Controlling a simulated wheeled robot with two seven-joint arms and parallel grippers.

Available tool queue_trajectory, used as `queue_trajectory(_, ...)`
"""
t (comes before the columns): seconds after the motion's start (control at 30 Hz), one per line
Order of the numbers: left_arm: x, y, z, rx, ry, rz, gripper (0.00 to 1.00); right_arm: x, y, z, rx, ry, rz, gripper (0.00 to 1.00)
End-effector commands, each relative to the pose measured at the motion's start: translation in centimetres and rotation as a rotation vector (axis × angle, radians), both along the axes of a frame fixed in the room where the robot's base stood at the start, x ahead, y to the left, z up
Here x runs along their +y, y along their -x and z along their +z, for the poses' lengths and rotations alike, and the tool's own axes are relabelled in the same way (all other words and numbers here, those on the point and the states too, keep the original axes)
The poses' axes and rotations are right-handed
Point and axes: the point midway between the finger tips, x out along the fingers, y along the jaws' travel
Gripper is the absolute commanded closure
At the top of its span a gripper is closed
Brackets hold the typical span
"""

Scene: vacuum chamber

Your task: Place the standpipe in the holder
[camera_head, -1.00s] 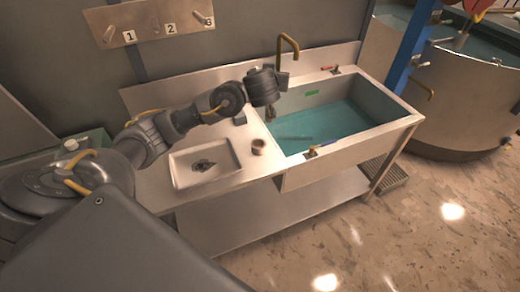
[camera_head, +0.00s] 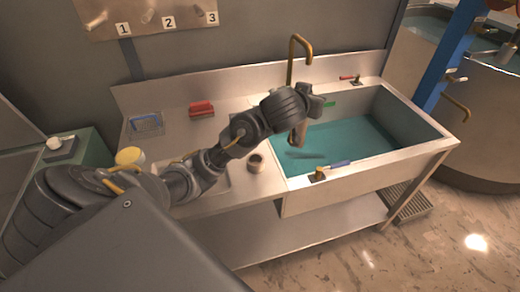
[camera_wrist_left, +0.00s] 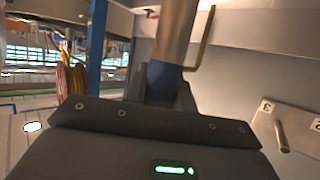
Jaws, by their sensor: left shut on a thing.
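My left gripper (camera_head: 311,108) is shut on the standpipe (camera_head: 298,135), a tan metal tube held over the left side of the sink. In the left wrist view the standpipe (camera_wrist_left: 176,30) rises out of the jaws and has a blue band at the grip. A wall board (camera_head: 140,38) carries pegs marked 1, 2 and 3. One peg (camera_wrist_left: 282,137) shows at the right of the left wrist view. A small brown-rimmed cup (camera_head: 256,163) stands on the counter left of the sink. I cannot tell which is the holder. My right gripper is out of view.
The sink (camera_head: 425,150) holds teal water, with a brass faucet (camera_head: 291,58) behind it.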

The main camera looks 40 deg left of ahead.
Motion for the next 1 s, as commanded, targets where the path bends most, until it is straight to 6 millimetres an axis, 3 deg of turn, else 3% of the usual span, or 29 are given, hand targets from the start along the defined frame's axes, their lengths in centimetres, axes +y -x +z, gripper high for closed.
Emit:
queue_trajectory(0.07, -0.1, 0.0, -0.3, -0.002, 0.0, -0.001, 1.0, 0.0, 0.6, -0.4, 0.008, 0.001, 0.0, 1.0)
queue_trajectory(0.27, 0.8, 0.3, -0.4, 0.002, -0.001, -0.003, 1.0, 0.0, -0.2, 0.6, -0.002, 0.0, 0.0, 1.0)
queue_trajectory(0.43, 4.2, 2.2, -1.8, 0.007, -0.007, -0.001, 1.0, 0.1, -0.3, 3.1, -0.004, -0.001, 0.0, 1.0)
queue_trajectory(0.6, 8.3, 4.3, -4.1, 0.007, -0.009, 0.0, 1.0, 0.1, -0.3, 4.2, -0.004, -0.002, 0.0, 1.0)
queue_trajectory(0.73, 10.1, 5.2, -7.7, 0.005, -0.003, -0.001, 1.0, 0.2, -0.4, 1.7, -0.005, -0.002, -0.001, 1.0)
queue_trajectory(1.0, 11.9, 6.1, -9.6, -0.001, 0.0, -0.001, 1.0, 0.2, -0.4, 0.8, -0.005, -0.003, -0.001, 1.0)
